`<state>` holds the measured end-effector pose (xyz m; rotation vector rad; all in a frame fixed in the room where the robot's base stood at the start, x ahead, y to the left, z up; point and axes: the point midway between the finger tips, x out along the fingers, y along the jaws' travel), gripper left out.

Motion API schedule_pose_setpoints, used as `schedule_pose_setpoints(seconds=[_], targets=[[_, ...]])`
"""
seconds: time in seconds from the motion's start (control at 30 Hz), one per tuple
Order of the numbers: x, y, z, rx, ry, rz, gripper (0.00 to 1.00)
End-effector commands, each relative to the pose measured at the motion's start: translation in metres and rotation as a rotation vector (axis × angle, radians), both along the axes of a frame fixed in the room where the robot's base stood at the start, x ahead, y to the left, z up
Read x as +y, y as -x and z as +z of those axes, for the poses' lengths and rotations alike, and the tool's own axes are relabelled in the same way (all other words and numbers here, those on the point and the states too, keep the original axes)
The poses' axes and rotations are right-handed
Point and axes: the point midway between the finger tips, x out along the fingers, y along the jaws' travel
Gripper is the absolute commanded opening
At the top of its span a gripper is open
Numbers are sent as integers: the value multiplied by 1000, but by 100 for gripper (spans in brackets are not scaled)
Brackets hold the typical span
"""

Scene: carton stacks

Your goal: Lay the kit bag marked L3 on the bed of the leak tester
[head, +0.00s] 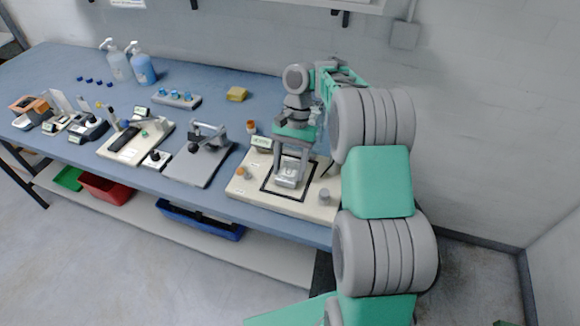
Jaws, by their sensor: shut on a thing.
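My gripper (290,170) points down over the cream station (240,192) at the right end of the blue bench. It is shut on a small pale grey, partly see-through thing (289,180), which looks like a bag; no L3 mark is readable on it. The thing is at or just above a square area with a black outline on the station; I cannot tell whether it touches. A small display box (261,143) stands at the station's back left. Labels here are too small to read, so I cannot confirm which station is the leak tester.
A grey plate with a clamp-like device (206,140) stands left of the station. Further left are a cream board (135,142) and several small devices. A yellow sponge (237,94), a row of blue-capped vials (176,97) and pump bottles (143,66) stand behind.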

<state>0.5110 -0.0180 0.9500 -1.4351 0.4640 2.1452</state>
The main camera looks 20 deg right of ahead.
Motion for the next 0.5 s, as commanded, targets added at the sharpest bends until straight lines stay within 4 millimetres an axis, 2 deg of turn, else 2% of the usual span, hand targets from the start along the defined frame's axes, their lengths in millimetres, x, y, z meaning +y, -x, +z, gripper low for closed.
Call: schedule_pose_setpoints(seconds=[0.5], targets=[[0,0,-8,0,0,0,16]])
